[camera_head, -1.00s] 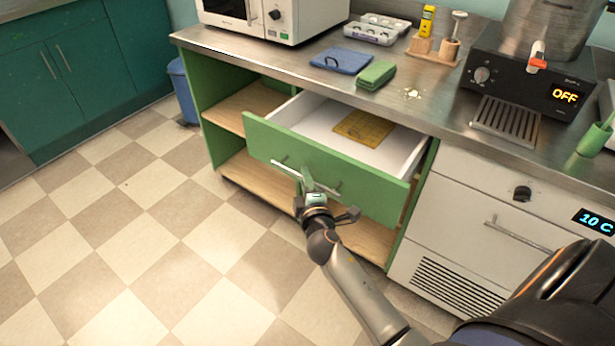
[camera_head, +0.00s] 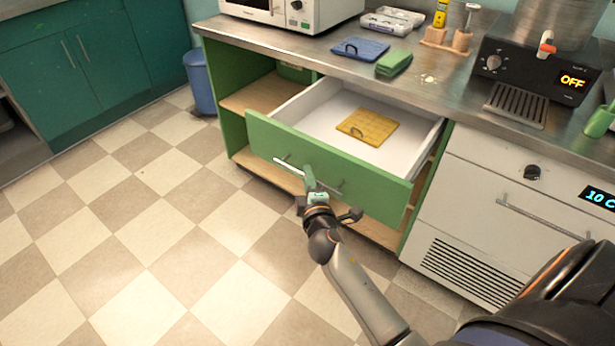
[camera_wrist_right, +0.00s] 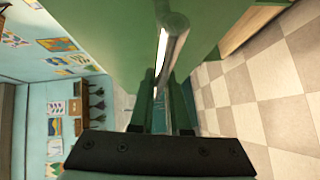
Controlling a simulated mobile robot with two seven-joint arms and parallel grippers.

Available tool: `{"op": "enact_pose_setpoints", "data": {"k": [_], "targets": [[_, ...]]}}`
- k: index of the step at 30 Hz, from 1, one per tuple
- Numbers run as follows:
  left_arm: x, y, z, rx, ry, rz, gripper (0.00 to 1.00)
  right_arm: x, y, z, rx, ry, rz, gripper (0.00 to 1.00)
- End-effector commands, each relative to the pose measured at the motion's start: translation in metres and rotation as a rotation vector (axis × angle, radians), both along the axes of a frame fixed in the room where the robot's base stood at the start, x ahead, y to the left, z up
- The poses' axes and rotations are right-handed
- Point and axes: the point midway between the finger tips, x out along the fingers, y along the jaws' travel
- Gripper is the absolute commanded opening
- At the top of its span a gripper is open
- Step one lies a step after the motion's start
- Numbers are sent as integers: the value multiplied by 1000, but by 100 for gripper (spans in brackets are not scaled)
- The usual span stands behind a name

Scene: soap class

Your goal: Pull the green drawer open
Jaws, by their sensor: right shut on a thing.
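The green drawer (camera_head: 365,180) stands well out from the cabinet under the counter, and its white inside shows. A silver bar handle (camera_head: 288,165) runs across the drawer front. My right gripper (camera_head: 310,182) is shut on this handle near its middle. In the right wrist view the handle (camera_wrist_right: 172,35) runs down between the two fingers (camera_wrist_right: 163,100), with the green front (camera_wrist_right: 110,30) beside it. My left gripper is not in view.
A white fridge unit (camera_head: 480,200) stands right of the drawer. The checkered floor (camera_head: 150,230) at left is clear.

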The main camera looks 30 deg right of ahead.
Motion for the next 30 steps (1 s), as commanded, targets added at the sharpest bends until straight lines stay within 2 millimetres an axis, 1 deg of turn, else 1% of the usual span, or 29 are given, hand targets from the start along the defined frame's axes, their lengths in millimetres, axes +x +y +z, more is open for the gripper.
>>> {"op": "enact_pose_setpoints", "data": {"k": [11,12,19,30], "targets": [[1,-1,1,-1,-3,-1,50,0,0,-1,0,1,0,0],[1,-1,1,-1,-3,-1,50,0,0,-1,0,1,0,19],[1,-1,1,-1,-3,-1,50,0,0,0,0,0,0,45],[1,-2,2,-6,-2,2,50,0,-1,1,-1,0,0,45]]}}
